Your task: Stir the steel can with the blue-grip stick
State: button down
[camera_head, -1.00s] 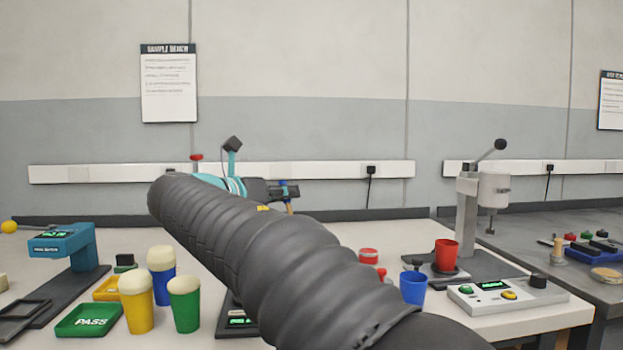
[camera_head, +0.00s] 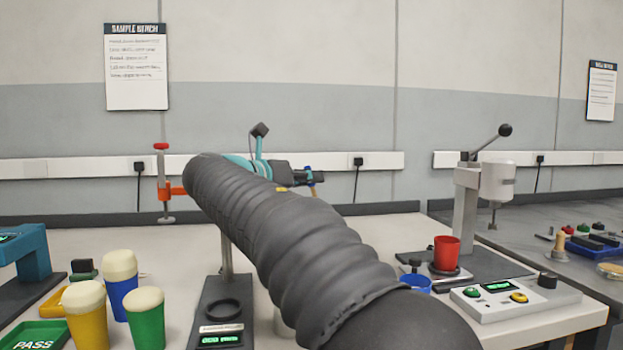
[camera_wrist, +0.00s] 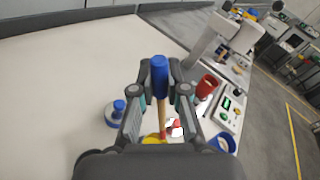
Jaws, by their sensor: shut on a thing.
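My gripper (camera_wrist: 161,94) is shut on the blue-grip stick, with the blue grip (camera_wrist: 159,72) uppermost between the fingers and the wooden shaft running down below it. In the head view the blue grip (camera_head: 309,176) shows small beyond my arm, above the bench. I cannot clearly make out the steel can. A pale grey cylinder (camera_head: 283,326) is partly hidden behind my arm in the head view, and I cannot tell whether it is the can. The stick's lower end is hard to see.
A red cup (camera_head: 446,252) stands by the lever press (camera_head: 489,195), with a blue cup (camera_head: 416,283) and a control box (camera_head: 520,300) in front. Foam-topped cups (camera_head: 146,318) stand at left. Bare bench (camera_wrist: 80,70) lies left of my gripper.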

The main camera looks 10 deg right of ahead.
notch_tip(320, 180, down, 9)
jog(key=b, duration=0.6)
jog(key=shift+s+d+f, duration=0.2)
jog(key=shift+s+d, duration=0.05)
jog(key=shift+s, duration=0.2)
dwell(0.5)
